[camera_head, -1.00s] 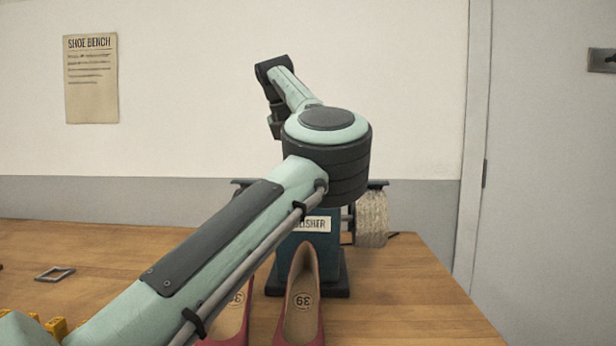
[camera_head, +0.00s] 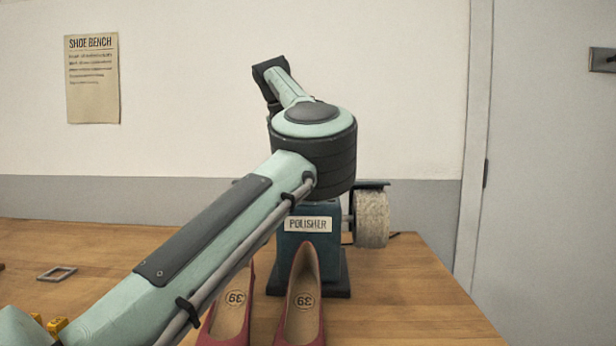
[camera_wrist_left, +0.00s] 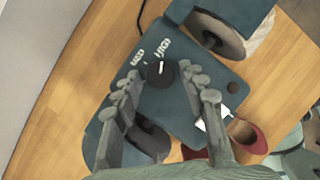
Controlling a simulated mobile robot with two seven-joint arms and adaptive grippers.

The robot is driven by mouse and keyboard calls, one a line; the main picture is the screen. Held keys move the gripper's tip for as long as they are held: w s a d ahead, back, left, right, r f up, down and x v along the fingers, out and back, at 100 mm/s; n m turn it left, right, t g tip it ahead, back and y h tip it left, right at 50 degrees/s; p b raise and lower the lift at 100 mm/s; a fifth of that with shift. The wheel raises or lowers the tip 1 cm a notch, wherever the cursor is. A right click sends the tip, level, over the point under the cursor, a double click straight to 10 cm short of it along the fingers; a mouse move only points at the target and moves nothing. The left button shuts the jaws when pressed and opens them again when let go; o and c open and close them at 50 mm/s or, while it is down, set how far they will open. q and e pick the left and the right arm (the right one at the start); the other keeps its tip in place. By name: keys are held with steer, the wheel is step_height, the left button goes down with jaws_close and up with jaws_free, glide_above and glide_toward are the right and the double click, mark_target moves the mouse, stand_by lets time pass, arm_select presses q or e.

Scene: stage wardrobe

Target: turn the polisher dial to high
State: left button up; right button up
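The polisher is a dark teal machine with a "POLISHER" label in the head view (camera_head: 322,246), on the wooden bench. My left arm partly hides it. Its top panel shows from above in the left wrist view (camera_wrist_left: 205,72). The head view does not show this gripper. My right gripper is in neither view.
A pale buffing wheel (camera_head: 371,219) sticks out at the polisher's right. Two red shoes (camera_head: 301,300) stand in front of it. A small grey frame (camera_head: 57,274) lies at the left of the bench (camera_head: 420,290). The wall is behind.

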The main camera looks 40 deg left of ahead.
arm_select(q)
steer(key=shift+o, duration=0.2)
steer(key=v, duration=1.2)
stand_by(0.4)
